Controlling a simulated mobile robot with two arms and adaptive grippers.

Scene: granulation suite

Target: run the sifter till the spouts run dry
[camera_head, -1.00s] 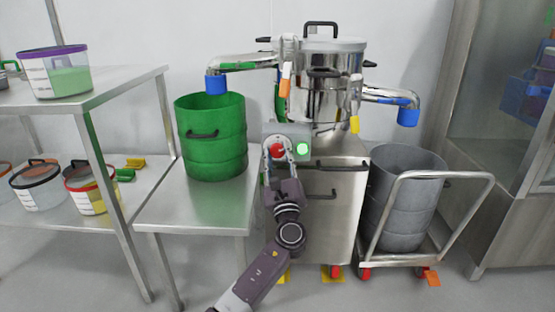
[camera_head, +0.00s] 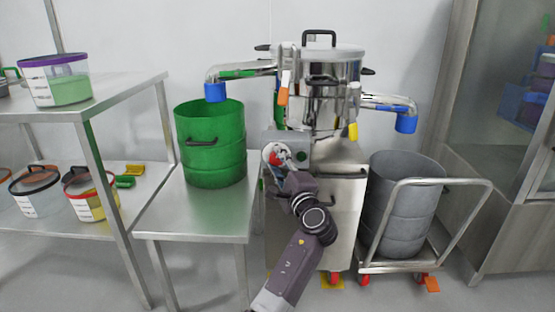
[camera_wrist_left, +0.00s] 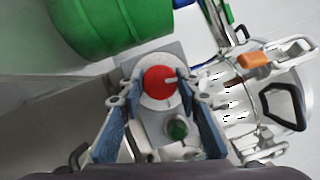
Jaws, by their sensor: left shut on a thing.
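The steel sifter (camera_head: 333,95) stands against the back wall. Its left spout ends in a blue cuff (camera_head: 215,92) above the green drum (camera_head: 211,158). Its right spout ends in a blue cuff (camera_head: 406,123) above the grey drum (camera_head: 398,215). No falling material is visible at either spout. My left gripper (camera_head: 277,156) is shut on the red knob (camera_wrist_left: 158,84) of the control box (camera_head: 300,139). In the left wrist view the knob lies between my gripper's fingers (camera_wrist_left: 158,95). The green lamp (camera_wrist_left: 177,130) beside it is dark. My right gripper is out of view.
The green drum stands on a steel table (camera_head: 200,215); the grey drum stands on a wheeled trolley (camera_head: 455,228). A shelf rack (camera_head: 100,100) at left holds several lidded tubs. A steel cabinet (camera_head: 515,215) is at right.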

